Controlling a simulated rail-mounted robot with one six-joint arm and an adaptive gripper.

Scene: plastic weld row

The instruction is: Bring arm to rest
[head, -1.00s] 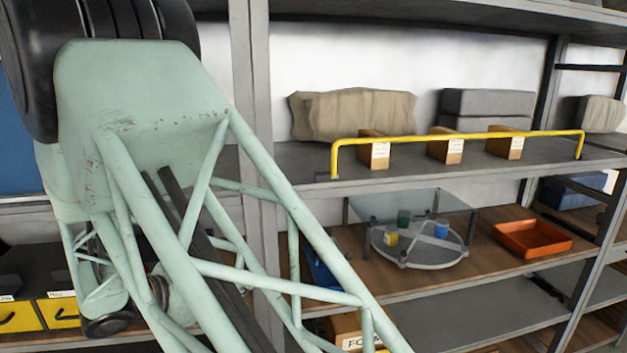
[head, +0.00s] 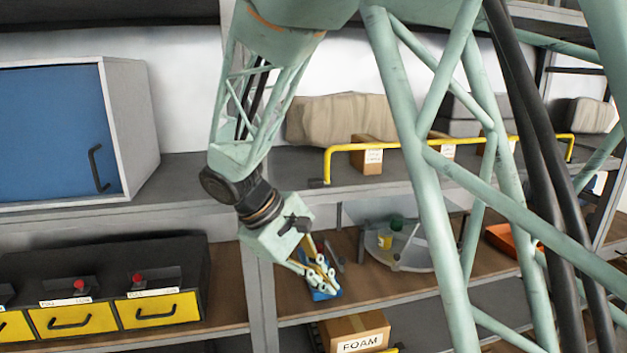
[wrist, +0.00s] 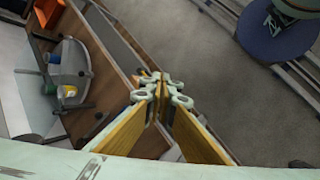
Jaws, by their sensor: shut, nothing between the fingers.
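My gripper (head: 326,280) hangs at the end of my bent arm, in front of the middle shelf in the head view. Its fingers are shut with nothing between them and point down and to the right. A blue object (head: 318,295) shows behind the fingers; I cannot tell the gap between them. In the wrist view the gripper's fingertips (wrist: 158,82) meet over the shelf edge, with grey floor beyond.
A round stand (head: 412,254) holds a green cup (head: 397,223) and a yellow cup (head: 385,241); a blue cup (wrist: 54,58) shows in the wrist view. A yellow rail (head: 460,141) edges the upper shelf. A foam box (head: 355,330) sits below. Open floor (wrist: 215,90) lies in front.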

